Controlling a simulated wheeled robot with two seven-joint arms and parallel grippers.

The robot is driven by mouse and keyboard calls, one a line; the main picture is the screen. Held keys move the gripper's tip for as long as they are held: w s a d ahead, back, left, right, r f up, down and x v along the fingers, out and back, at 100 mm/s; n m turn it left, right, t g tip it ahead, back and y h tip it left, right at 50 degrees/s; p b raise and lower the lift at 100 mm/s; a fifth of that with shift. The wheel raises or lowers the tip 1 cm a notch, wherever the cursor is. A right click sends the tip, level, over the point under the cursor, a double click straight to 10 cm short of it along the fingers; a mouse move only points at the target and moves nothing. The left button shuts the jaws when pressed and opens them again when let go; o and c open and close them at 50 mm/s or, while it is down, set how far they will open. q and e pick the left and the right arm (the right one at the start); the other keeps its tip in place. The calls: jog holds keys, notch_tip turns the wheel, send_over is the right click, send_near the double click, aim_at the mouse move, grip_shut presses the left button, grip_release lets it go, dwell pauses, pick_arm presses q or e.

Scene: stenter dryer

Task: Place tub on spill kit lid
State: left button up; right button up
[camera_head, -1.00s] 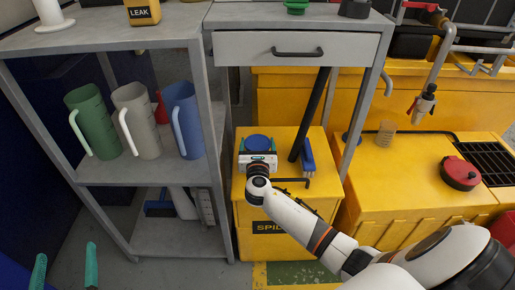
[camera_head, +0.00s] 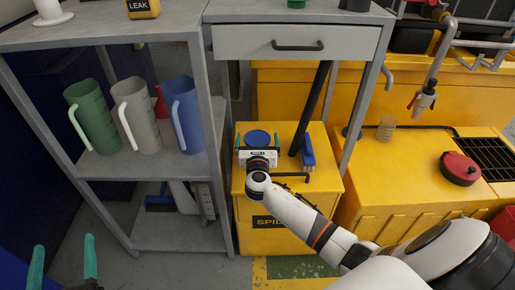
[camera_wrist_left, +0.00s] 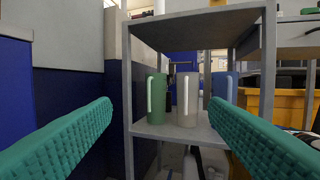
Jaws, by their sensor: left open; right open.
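The tub, a small round thing with a blue top (camera_head: 257,138), stands on the yellow spill kit lid (camera_head: 295,139). My right gripper (camera_head: 257,138) reaches over the lid from the front. It is open, with one green finger on each side of the tub and apart from it. The tub's lower part is hidden behind my white gripper body. My left gripper (camera_head: 63,262) is open and empty at the lower left. Its green fingers also show in the left wrist view (camera_wrist_left: 160,120), facing the shelf.
A grey shelf (camera_head: 150,168) with green, white and blue jugs stands left. A drawer (camera_head: 297,44) overhangs behind. A red-capped yellow tank (camera_head: 420,190) is at the right.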

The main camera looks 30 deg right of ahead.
jog(key=p+v, duration=0.1)
jog(key=v, duration=0.4)
jog(key=shift+r+p, duration=0.1)
jog(key=shift+p, duration=0.2)
jog(key=p+v, duration=0.1)
jog(key=v, duration=0.6)
pick_arm(q)
jog(key=s+a+f+g+y, duration=0.1)
jog(key=s+f+g, duration=0.1)
jog(key=f+g, duration=0.2)
jog(key=s+a+f+g+y, duration=0.1)
jog(key=s+f+g, duration=0.1)
jog(key=f+g, duration=0.2)
notch_tip(320, 180, down, 3)
jog(key=shift+a+f+y, duration=0.1)
jog(key=shift+a+y, duration=0.2)
jog(key=shift+a, duration=0.1)
pick_arm(e)
jog(key=s+a+r+m+g+y, duration=0.1)
jog(key=s+a+m+y, duration=0.4)
jog(key=m, duration=0.8)
jog(key=s+a+r+m+g+y, duration=0.2)
jog(key=s+a+m+y, duration=0.4)
jog(key=m, duration=0.8)
jog(key=s+a, duration=0.2)
jog(key=s, duration=0.2)
jog(key=shift+r+g, duration=0.2)
jog(key=shift+g, duration=0.2)
